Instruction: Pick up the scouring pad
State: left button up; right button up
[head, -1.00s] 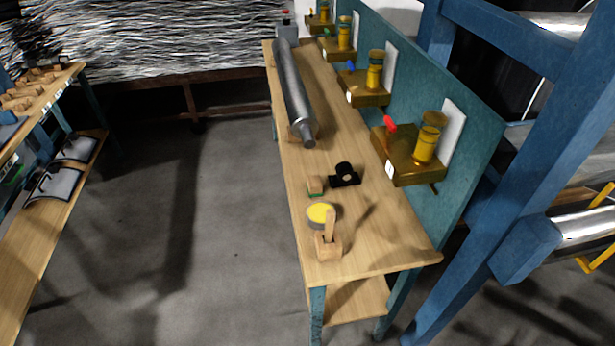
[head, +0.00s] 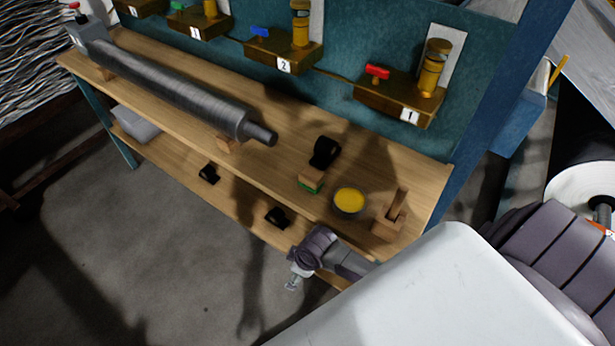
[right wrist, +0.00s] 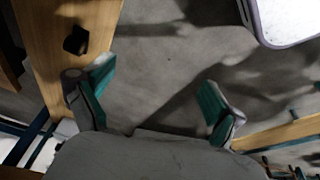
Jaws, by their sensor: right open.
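The scouring pad appears to be the small block with a tan top and green underside (head: 311,181). It lies on the bench top near the front edge, beside a black holder (head: 324,152) and a round tin of yellow material (head: 349,202). My right gripper (right wrist: 155,92) is open and empty, with its two teal-padded fingers spread over the grey floor. In the head view, my right arm's end (head: 305,264) is in front of the bench, apart from the pad. The pad is not visible in the right wrist view. My left gripper is not in view.
A wooden block with an upright handle (head: 390,217) stands right of the tin. A long grey roller (head: 180,87) lies at left on the bench. Brass fixtures (head: 400,98) line the teal back panel. The lower shelf holds black pieces (head: 277,216). Floor in front is clear.

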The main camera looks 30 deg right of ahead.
notch_tip(320, 180, up, 6)
jog(key=w+a+n, duration=0.2)
jog(key=a, duration=0.1)
notch_tip(320, 180, up, 25)
jog(key=n+g+h+b, duration=0.2)
jog(key=n+g, duration=0.1)
jog(key=n, duration=1)
send_over(312, 174)
jog(key=f, duration=0.8)
jog(key=shift+a, duration=0.2)
jog(key=shift+d+f+p, duration=0.15)
jog(key=shift+f+p, duration=0.45)
jog(key=shift+f, duration=2.1)
jog(key=shift+c, duration=0.4)
jog(key=c, duration=1.2)
